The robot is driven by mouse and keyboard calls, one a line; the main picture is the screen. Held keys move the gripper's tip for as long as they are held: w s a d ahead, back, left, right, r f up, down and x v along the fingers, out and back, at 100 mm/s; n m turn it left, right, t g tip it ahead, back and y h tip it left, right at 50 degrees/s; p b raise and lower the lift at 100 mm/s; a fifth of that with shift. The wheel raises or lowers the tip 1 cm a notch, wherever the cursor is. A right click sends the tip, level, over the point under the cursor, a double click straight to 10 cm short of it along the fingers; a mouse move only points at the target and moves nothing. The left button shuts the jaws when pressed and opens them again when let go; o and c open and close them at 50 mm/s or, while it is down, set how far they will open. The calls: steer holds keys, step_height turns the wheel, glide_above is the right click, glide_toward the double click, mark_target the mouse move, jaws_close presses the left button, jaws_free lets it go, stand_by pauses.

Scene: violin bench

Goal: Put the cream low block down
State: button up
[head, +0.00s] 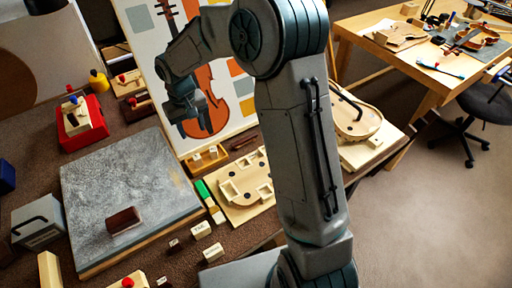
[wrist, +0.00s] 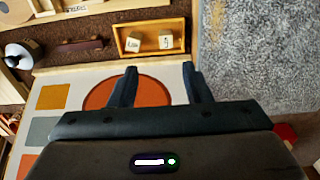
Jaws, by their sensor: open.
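My gripper (wrist: 158,72) is open, with nothing between its fingers. In the head view my gripper (head: 187,118) hangs in front of the violin poster. A small wooden tray (wrist: 150,24) lies beyond the fingertips, apart from them. In it sit a cream block (wrist: 133,44), whose dark lettering may read "low", and another cream block (wrist: 166,42) with a mark I cannot read surely. The tray also shows in the head view (head: 212,169), beside the poster's foot.
A grey stone slab (head: 125,190) with a dark brown block (head: 123,220) on it lies left of the tray. A cream violin-shaped form (head: 240,192) lies to the right. Cream labelled blocks (head: 201,230) stand in front. The poster (head: 235,75) rises behind.

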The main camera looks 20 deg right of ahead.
steer(key=s+d+r+m+t, duration=0.1)
steer(key=s+d+r+m, duration=0.1)
steer(key=s+d+r, duration=0.8)
steer(key=s+d+m+t, duration=0.1)
steer(key=s+d, duration=0.4)
steer(key=s, duration=0.9)
steer(key=shift+s+d+r+t, duration=0.2)
steer(key=shift+s+r+t, duration=0.1)
steer(key=shift+r+t, duration=0.1)
steer(key=shift+c, duration=0.8)
steer(key=shift+a, duration=0.15)
